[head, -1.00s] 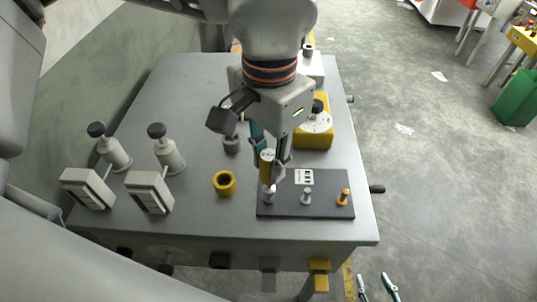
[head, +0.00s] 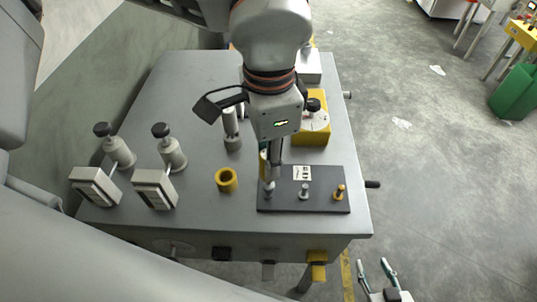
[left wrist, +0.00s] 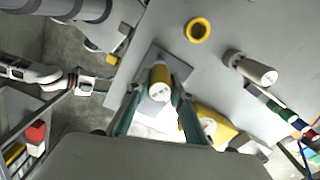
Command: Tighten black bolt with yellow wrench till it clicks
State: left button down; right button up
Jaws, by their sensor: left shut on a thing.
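The yellow wrench (left wrist: 160,84) is an upright yellow cylinder between the teal fingers of my left gripper (left wrist: 157,90). In the head view my left gripper (head: 270,160) stands over the left end of the dark plate (head: 322,203), shut on the wrench (head: 263,163), which it mostly hides. The wrench is above the leftmost bolt (head: 268,188), the dark one; whether it is fully seated cannot be told. A grey bolt (head: 304,191) and a yellow bolt (head: 340,192) stand to the right. My right gripper (head: 372,264) is open and empty, beyond the table's front edge.
An empty yellow holder ring (head: 226,180) stands left of the plate, with a grey tool in a grey holder (head: 233,143) behind it. A yellow box with a dial (head: 312,125) is behind the plate. Two displays (head: 95,186) and two knobbed posts stand at the left.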

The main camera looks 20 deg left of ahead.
dwell(0.4)
pick_arm(q)
jog(key=shift+r+p, duration=0.9)
jog(key=shift+r, duration=0.2)
jog(key=n, duration=0.1)
jog(key=r+n, duration=0.1)
jog(key=n, duration=0.1)
jog(key=r+n+p, duration=0.1)
jog(key=n, duration=0.1)
jog(key=shift+d, duration=0.2)
jog(key=n, duration=0.2)
jog(key=r+n, duration=0.1)
jog(key=shift+n, duration=0.4)
jog(key=n, duration=0.2)
jog(key=r+n, duration=0.1)
jog(key=shift+a+p, duration=0.25)
jog(key=shift+p, duration=0.1)
